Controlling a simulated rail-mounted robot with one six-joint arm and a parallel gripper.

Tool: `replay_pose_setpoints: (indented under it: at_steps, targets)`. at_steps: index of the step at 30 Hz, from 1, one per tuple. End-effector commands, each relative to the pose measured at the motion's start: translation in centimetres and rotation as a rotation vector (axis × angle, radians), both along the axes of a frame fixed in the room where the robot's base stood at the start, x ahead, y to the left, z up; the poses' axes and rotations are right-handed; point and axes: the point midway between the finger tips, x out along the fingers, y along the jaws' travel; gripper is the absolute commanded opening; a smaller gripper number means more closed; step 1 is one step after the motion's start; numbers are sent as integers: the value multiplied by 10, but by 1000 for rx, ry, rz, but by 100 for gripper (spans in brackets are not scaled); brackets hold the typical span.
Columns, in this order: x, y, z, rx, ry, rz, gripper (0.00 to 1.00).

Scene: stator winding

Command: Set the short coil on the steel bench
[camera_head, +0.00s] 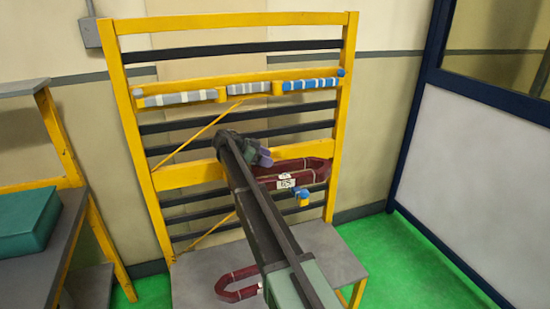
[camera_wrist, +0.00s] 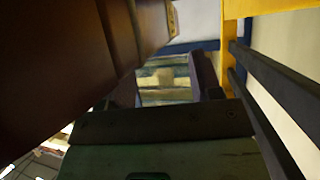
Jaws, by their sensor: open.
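A dark red coil (camera_head: 238,286) with a pale band lies on the grey bench top (camera_head: 338,262) at the foot of the yellow rack; my arm hides its right part. A second dark red coil (camera_head: 308,174), with a white tag, is at the rack's lower middle, partly behind my arm. I cannot tell which coil is longer. My gripper is beside the rack coil in the head view. In the wrist view my gripper (camera_wrist: 168,78) is open, with nothing seen held between its fingers; a large dark red surface (camera_wrist: 70,65) fills the left, close by.
The yellow rack (camera_head: 350,60) has dark crossbars and a shelf of grey-white and blue-white rolls (camera_head: 310,84). A teal box (camera_head: 24,224) sits on a side table at left. A blue-framed panel (camera_head: 470,170) stands at right. Bare bench top shows right of my arm.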

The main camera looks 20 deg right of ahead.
Motion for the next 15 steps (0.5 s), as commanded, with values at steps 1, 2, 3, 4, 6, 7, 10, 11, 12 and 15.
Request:
replay_pose_setpoints:
  at_steps: [1, 2, 3, 4, 6, 7, 10, 11, 12, 15]
  targets:
    - [3, 12, 15, 0, 0, 1, 59]
    - [5, 18, 19, 0, 1, 2, 59]
    - [8, 26, 23, 0, 1, 3, 59]
    - [9, 32, 25, 0, 1, 2, 59]
    - [12, 42, 30, 0, 1, 0, 59]
    - [13, 46, 31, 0, 1, 0, 59]
    - [14, 52, 32, 0, 0, 0, 59]
    - [14, 52, 32, 0, 0, 0, 59]
    - [14, 53, 32, 0, 0, -1, 58]
    - [14, 53, 31, 0, 0, -1, 58]
